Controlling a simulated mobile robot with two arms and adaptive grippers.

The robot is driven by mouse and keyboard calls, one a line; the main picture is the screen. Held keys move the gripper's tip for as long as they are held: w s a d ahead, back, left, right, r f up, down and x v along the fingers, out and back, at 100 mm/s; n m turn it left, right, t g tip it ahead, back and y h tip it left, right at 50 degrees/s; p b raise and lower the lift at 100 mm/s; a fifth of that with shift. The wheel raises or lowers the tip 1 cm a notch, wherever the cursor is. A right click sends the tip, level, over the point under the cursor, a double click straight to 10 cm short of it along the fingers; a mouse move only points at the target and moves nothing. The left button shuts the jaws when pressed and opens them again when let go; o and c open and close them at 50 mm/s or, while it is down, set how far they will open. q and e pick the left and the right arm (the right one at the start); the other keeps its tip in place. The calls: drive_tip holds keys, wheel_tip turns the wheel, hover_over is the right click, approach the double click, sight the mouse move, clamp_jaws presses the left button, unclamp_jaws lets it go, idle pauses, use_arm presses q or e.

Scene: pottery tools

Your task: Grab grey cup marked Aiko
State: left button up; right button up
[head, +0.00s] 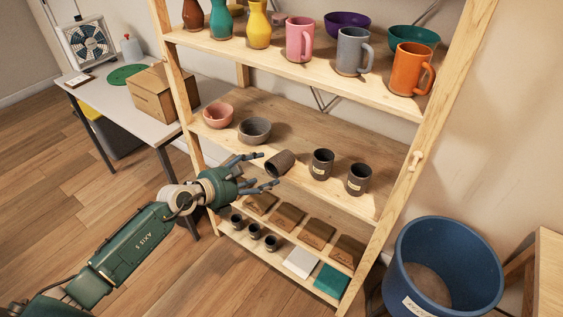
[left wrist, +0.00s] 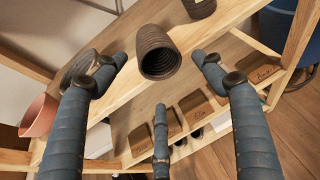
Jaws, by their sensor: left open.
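A dark grey-brown ribbed cup (head: 281,163) lies on its side on the middle shelf (head: 290,124), its mouth towards my left gripper. Two similar cups, a nearer-left one (head: 322,164) and a right one (head: 358,180), stand upright to its right with pale labels too small to read. No label shows on the tipped cup. My left gripper (head: 264,171) is open and empty, just left of the tipped cup at the shelf's front edge. In the left wrist view the tipped cup (left wrist: 157,52) appears between the spread fingers, apparently untouched. My right gripper is out of view.
A grey bowl (head: 254,130) and a pink bowl (head: 217,115) stand left of the cups. The upper shelf holds mugs, including a grey mug (head: 351,52). Wooden blocks and small dark cups fill the lower shelf. A blue bin (head: 447,268) stands at right.

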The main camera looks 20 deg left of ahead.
sight(271, 170)
use_arm(q)
drive_tip(key=x, duration=0.5)
drive_tip(key=shift+s+d+r, duration=0.1)
drive_tip(key=shift+d, duration=0.1)
